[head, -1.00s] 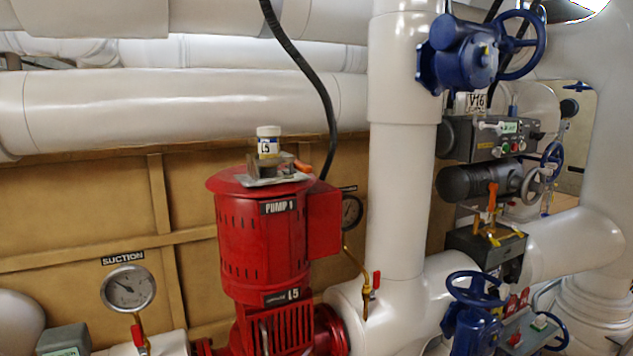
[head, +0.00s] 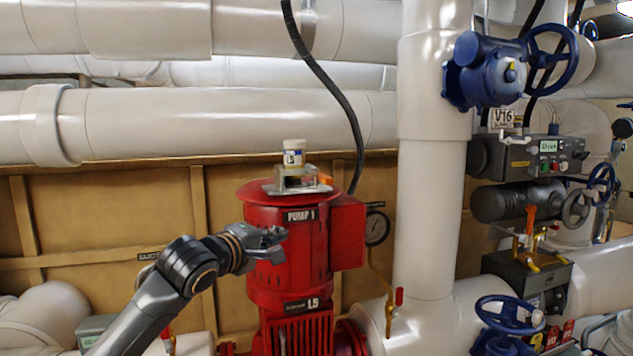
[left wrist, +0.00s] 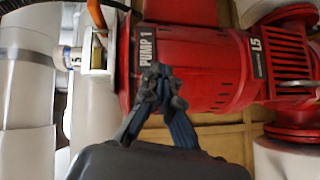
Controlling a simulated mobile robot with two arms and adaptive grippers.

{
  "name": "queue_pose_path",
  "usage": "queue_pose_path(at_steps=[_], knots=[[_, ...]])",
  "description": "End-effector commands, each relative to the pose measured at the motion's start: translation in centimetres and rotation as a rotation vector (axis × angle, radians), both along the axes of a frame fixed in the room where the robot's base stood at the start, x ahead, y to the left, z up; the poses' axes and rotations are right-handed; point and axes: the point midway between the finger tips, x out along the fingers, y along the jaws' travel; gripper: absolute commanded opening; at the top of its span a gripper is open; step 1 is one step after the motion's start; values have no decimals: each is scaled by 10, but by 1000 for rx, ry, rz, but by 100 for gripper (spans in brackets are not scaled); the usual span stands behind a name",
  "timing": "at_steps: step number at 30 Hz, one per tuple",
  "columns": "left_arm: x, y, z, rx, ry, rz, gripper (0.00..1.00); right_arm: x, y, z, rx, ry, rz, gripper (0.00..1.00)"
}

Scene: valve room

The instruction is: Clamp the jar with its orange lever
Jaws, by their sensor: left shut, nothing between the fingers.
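The jar (head: 293,153) is a small white pot with a pale lid and a dark-printed label. It stands upright in a metal clamp fixture (head: 297,180) on top of the red pump. The orange lever (head: 325,179) sticks out at the right side of that fixture. In the left wrist view the jar (left wrist: 65,58) lies sideways at the upper left, and the lever (left wrist: 97,14) shows at the top edge. My left gripper (head: 274,236) is shut and empty in front of the pump, below and left of the fixture. My right gripper is not in view.
The red pump (head: 288,255) stands in the middle, with a black cable (head: 335,90) hanging behind it. A white vertical pipe (head: 432,200) and a gauge (head: 377,228) are to its right. Blue valves (head: 490,70) are farther right.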

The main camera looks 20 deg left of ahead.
Motion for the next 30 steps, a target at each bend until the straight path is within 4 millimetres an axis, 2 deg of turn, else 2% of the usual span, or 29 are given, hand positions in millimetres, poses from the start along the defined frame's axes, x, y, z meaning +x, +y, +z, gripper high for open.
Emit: queue_pose_path(at_steps=[1,3,6,9,23,26,30], knots=[[-4,5,29,-46,-31,8,0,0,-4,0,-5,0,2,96],[-9,9,55,-109,-54,10,0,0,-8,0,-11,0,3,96],[-15,12,80,-172,-77,11,0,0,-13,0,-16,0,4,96],[-19,14,93,-206,-89,11,0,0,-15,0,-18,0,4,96],[-16,13,98,-216,-91,10,0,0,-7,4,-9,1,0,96],[-5,11,99,-217,-89,9,0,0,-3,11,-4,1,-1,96],[20,6,102,-217,-87,10,0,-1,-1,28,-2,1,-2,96]])
